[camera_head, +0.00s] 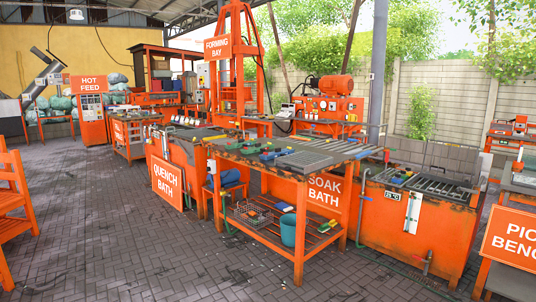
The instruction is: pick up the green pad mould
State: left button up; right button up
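An orange table (305,172) stands in the middle of the head view. Several small flat moulds with coloured parts lie on the left half of its top. One with a green part (249,151) is near the front left; another green-and-blue one (269,156) is just right of it. They are too small to tell which is the green pad mould. Neither gripper is in view.
Grey slatted plates (310,160) cover the table's right half. The quench bath sign (167,183) leans at left, and an orange bath (410,225) stands at right. The paved floor (110,235) at front left is clear.

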aim_at(258, 149)
jog(key=i+j+u, duration=0.2)
jog(key=i, duration=0.15)
jog(key=i+u, duration=0.25)
jog(key=i, duration=0.15)
jog(key=i+j+u, duration=0.1)
jog(key=i+u, duration=0.15)
jog(key=i, duration=0.85)
jog(key=i+j+z, duration=0.15)
jog(key=i, duration=1)
jog(key=i+j+z, duration=0.1)
jog(key=i+z, duration=0.25)
jog(key=i+j+z, duration=0.25)
jog(key=i+z, duration=0.15)
jog(key=i+j+z, duration=0.3)
jog(key=z, duration=0.15)
jog(key=i+j+z, duration=0.3)
jog(key=z, duration=0.15)
jog(key=i+j+z, duration=0.2)
jog(key=j+z, duration=0.2)
jog(key=j, duration=0.2)
